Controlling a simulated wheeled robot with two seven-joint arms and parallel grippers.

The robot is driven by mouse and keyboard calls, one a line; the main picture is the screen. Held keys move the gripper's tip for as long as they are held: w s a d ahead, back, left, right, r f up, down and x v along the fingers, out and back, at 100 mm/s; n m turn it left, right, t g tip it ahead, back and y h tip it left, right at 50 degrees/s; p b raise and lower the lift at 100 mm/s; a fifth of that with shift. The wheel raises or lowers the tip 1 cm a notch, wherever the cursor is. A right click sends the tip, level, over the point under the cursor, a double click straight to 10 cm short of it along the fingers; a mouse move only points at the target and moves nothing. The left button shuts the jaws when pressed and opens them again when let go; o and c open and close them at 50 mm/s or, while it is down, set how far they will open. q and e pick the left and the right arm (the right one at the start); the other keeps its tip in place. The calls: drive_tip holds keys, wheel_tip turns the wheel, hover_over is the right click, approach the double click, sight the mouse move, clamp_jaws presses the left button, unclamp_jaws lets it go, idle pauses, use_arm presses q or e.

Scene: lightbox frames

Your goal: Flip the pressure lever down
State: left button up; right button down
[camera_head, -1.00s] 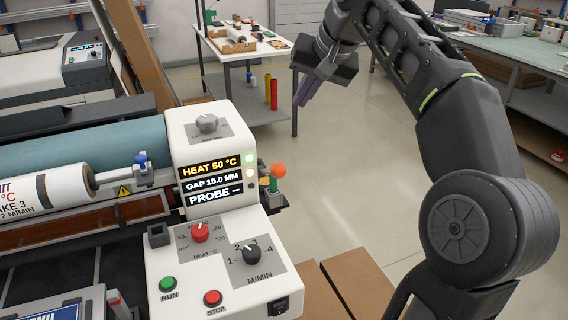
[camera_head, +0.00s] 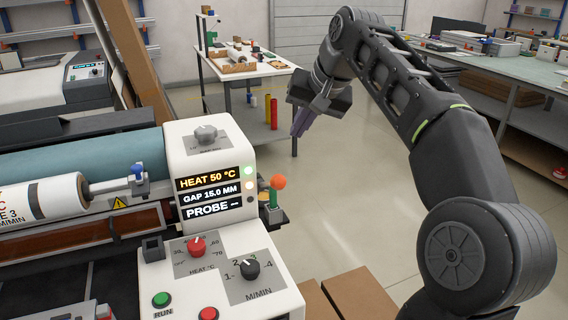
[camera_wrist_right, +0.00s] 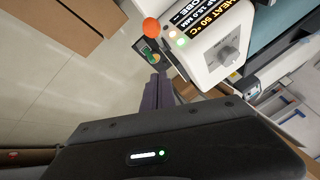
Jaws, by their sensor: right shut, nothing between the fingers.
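The pressure lever, with an orange ball knob (camera_head: 278,182), stands up from a small green and black mount on the right side of the white laminator head (camera_head: 212,150). In the right wrist view the orange knob (camera_wrist_right: 151,27) shows at the top, beyond my fingertips. My right gripper (camera_head: 301,124) is shut and empty, in the air behind and to the right of the lever, clear of it. Its purple fingers (camera_wrist_right: 156,95) point toward the lever mount in the right wrist view. My left gripper is not in any view.
The control panel carries a red HEAT knob (camera_head: 196,245), a black speed knob (camera_head: 249,268) and a green RUN button (camera_head: 161,299). The display reads HEAT 50 °C, GAP 15.0 MM. Cardboard boxes (camera_head: 356,294) lie right of the panel. Open floor lies between machine and workbench.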

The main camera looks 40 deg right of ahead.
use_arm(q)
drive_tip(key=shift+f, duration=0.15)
use_arm(e)
drive_tip(key=w+f, duration=0.1)
drive_tip(key=f, duration=0.2)
drive_tip(key=a+f, duration=0.1)
drive_tip(key=f, duration=0.2)
drive_tip(key=w+a+f, duration=0.1)
drive_tip(key=f, duration=0.2)
drive_tip(key=shift+w+f, duration=0.2)
drive_tip(key=shift+w, duration=0.15)
